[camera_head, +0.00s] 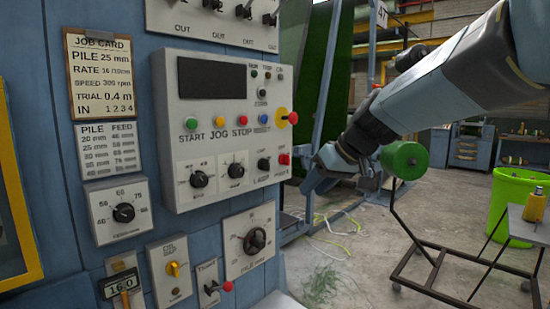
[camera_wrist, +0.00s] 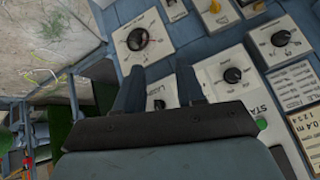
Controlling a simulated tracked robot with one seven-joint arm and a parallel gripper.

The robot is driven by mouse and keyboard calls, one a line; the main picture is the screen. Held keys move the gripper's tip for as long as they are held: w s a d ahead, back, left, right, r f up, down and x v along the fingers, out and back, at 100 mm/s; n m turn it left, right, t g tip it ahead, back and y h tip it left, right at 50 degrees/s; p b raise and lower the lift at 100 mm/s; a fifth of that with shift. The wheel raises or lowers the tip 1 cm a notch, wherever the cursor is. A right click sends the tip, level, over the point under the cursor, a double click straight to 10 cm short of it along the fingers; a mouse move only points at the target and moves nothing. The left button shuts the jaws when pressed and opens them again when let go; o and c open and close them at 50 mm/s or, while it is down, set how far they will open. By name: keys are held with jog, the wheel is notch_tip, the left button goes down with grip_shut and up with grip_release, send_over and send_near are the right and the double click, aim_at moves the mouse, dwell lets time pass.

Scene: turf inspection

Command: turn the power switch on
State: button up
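A grey control panel (camera_head: 222,120) is on the blue machine front. Near its lower right corner sit a black switch (camera_head: 263,164) and a red switch (camera_head: 284,159); their small labels are too blurred to read surely, so I cannot tell for certain which is the power switch or its position. My gripper (camera_head: 314,188) is in the air just right of the panel, apart from it. In the wrist view its two dark fingers (camera_wrist: 159,88) stand apart with nothing held. A black knob (camera_wrist: 158,104) shows between them, beyond the fingertips; the panel's right end is hidden there.
A yellow-and-red stop button (camera_head: 285,117) sticks out above the switches. Below the panel are a dial (camera_head: 255,240), a yellow knob (camera_head: 174,268) and a red-tipped lever (camera_head: 220,287). A blue post (camera_head: 325,85) stands behind my gripper. A green bin (camera_head: 515,200) stands far right.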

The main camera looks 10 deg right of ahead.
jog(key=w+d+r+n+t+y, duration=0.2)
jog(key=w+d+r, duration=0.1)
jog(key=w, duration=0.8)
jog(key=n+t, duration=0.1)
jog(key=t, duration=0.2)
send_near(287, 160)
jog(key=x, duration=0.8)
jog(key=shift+w+r+y, duration=0.25)
jog(key=shift+w+y, duration=0.15)
jog(key=shift+w, duration=0.25)
jog(key=shift+c, duration=0.4)
jog(key=c, duration=0.6)
jog(key=shift+d, duration=0.15)
grip_shut()
